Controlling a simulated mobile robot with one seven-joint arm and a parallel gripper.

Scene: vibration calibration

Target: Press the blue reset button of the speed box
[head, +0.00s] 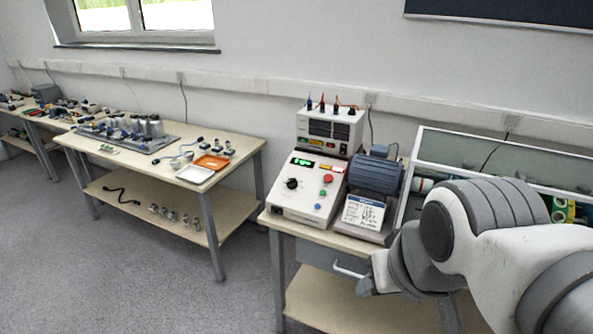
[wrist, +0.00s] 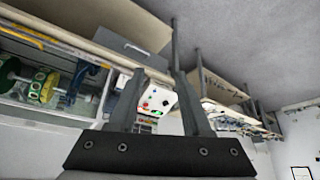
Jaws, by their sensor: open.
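The speed box (head: 299,213) is a cream case with a sloped front panel, a green lit display, a black knob and a red button. It stands at the left front of the right-hand bench. A small blue button (head: 317,207) sits low on its panel. In the wrist view the speed box (wrist: 157,104) shows upside down, between and beyond my fingers, some way off. My gripper (wrist: 158,75) is open with nothing between its fingers. In the head view my arm is at the right, in front of the bench, and I cannot make out the fingertips there.
A power supply (head: 331,130) with plugged leads stands behind the speed box. A grey motor (head: 376,174) and a written card (head: 362,213) are right of it. A glass-sided case (head: 480,150) is farther right. A drawer handle (head: 348,271) juts from the bench front. Open floor lies left.

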